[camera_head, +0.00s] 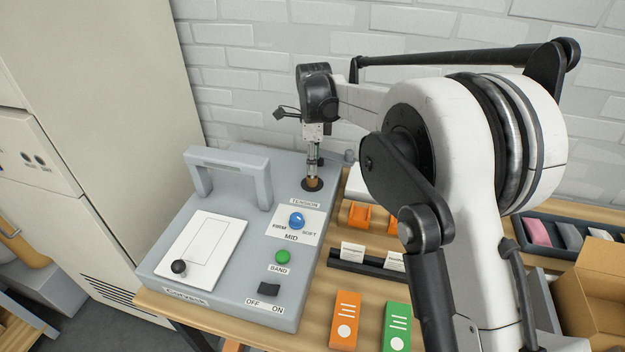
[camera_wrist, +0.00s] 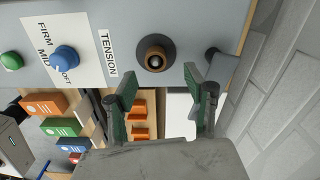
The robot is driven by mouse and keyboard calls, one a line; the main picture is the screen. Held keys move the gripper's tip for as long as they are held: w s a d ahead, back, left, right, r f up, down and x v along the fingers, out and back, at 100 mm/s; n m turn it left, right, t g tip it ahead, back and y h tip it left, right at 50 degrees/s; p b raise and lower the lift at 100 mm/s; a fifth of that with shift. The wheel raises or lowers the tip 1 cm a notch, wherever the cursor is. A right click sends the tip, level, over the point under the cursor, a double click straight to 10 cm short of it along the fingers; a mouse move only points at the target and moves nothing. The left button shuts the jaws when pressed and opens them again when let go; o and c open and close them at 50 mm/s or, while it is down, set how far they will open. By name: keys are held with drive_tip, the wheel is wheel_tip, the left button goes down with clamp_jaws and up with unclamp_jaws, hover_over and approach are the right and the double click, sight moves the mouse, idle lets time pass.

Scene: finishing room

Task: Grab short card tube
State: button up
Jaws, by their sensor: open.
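A short brown ring-shaped piece (camera_head: 312,184), which looks like the short card tube, stands upright on the grey machine beside the TENSION label. In the wrist view this brown piece (camera_wrist: 153,54) shows end-on as a ring with a dark middle and a pale centre. My gripper (camera_head: 314,168) points down just above it in the head view. In the wrist view the green-padded fingers of my gripper (camera_wrist: 165,82) are spread apart with nothing between them. The brown piece lies beyond the fingertips, toward the picture's top. In the head view the fingertips are small and hard to separate from it.
The grey machine (camera_head: 225,240) has a raised handle (camera_head: 228,165), a blue knob (camera_head: 297,220) and a green button (camera_head: 282,257). Orange holders (camera_head: 360,214), an orange card (camera_head: 345,318) and a green card (camera_head: 397,325) are on the wooden table. A brick wall stands close behind.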

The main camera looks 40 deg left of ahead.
sight(312, 177)
drive_tip(key=shift+s+f+p, duration=0.2)
drive_tip(key=shift+f, duration=1.3)
drive_tip(key=shift+s+f+p, duration=0.15)
drive_tip(key=shift+f, duration=1.35)
drive_tip(key=c, duration=0.8)
